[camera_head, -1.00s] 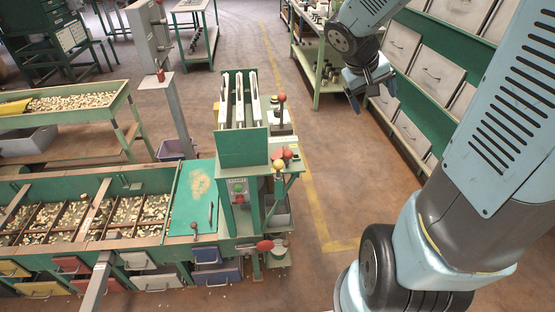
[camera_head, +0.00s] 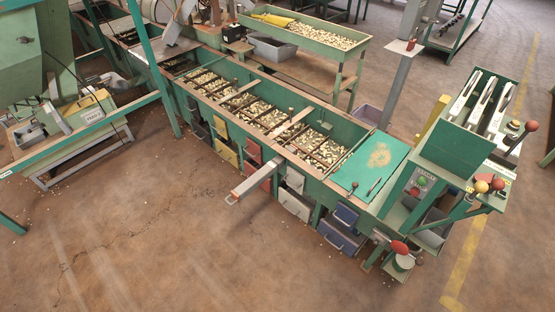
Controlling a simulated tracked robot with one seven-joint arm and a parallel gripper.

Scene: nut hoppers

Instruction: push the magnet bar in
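A long pale metal bar (camera_head: 255,180), which looks like the magnet bar, sticks out from the front side of the green sorting trough (camera_head: 335,190). My gripper and arm are out of view, so I cannot see whether the gripper is open or shut.
Coloured drawers, such as the blue one (camera_head: 342,236), line the trough's front below the rim. A control stand (camera_head: 465,150) with ball-topped levers stands at the right end. A green machine (camera_head: 70,120) stands at left. The brown floor (camera_head: 200,255) in front is clear.

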